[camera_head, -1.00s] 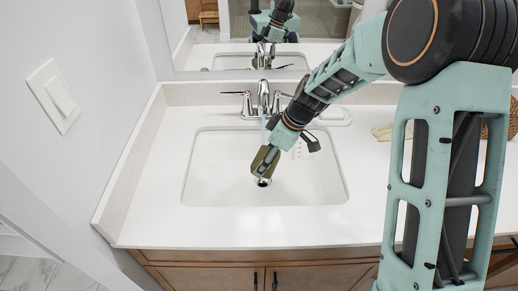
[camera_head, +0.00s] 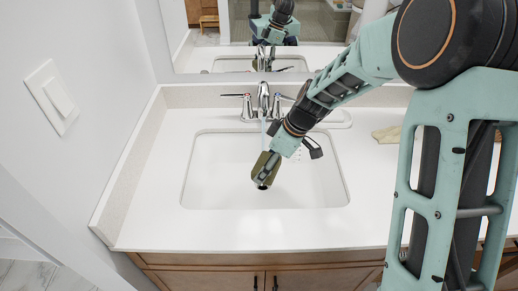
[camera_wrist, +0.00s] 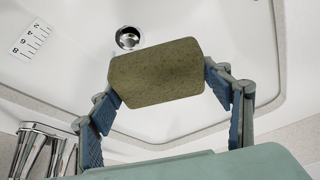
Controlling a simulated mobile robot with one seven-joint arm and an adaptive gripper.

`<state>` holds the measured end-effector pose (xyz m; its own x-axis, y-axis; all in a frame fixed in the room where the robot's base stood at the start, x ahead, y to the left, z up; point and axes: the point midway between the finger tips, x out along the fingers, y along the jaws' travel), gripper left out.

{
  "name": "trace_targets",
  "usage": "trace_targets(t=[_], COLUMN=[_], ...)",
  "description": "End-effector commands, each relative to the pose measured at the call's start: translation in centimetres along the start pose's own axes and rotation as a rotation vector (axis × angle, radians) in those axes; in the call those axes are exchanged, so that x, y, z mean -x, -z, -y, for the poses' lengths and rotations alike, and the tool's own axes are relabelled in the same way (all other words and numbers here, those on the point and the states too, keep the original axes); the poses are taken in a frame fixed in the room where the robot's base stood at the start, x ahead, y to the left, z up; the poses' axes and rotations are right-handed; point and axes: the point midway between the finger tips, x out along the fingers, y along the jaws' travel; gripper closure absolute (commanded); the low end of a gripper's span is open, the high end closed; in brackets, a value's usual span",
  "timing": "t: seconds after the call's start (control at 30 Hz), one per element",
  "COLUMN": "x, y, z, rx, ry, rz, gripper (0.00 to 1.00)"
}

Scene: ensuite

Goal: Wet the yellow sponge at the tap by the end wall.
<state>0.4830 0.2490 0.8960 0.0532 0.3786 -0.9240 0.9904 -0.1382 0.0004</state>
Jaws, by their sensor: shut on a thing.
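The yellow sponge, a dull olive block (camera_wrist: 156,72), is held between the two blue-padded fingers of my gripper (camera_wrist: 162,88). In the head view the sponge (camera_head: 261,165) is over the sink basin (camera_head: 315,180), near the drain, and partly covers the view there. My gripper (camera_head: 268,168) reaches in from the right. The chrome tap (camera_head: 263,98) stands behind the basin, with a lever on each side. A thin pale streak below its spout looks like running water. My wrist partly hides where it falls, so I cannot tell whether it touches the sponge.
The drain (camera_wrist: 128,38) shows beyond the sponge in the wrist view. A tan cloth-like item (camera_head: 387,134) lies on the white counter (camera_head: 150,190) at right. The end wall with a switch plate (camera_head: 52,96) is at left. A mirror (camera_head: 215,50) stands behind the tap.

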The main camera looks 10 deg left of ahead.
Motion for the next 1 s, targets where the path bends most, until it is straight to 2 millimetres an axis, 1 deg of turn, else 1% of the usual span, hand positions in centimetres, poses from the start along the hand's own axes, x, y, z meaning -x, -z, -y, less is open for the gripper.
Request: trace_targets(t=[0.53, 1.0], x=[0.1, 3.4], y=[0.0, -0.5], z=[0.1, 3.0], rx=[0.0, -0.001], ry=[0.0, -0.003], rz=[0.0, 0.0], gripper=[0.48, 0.48])
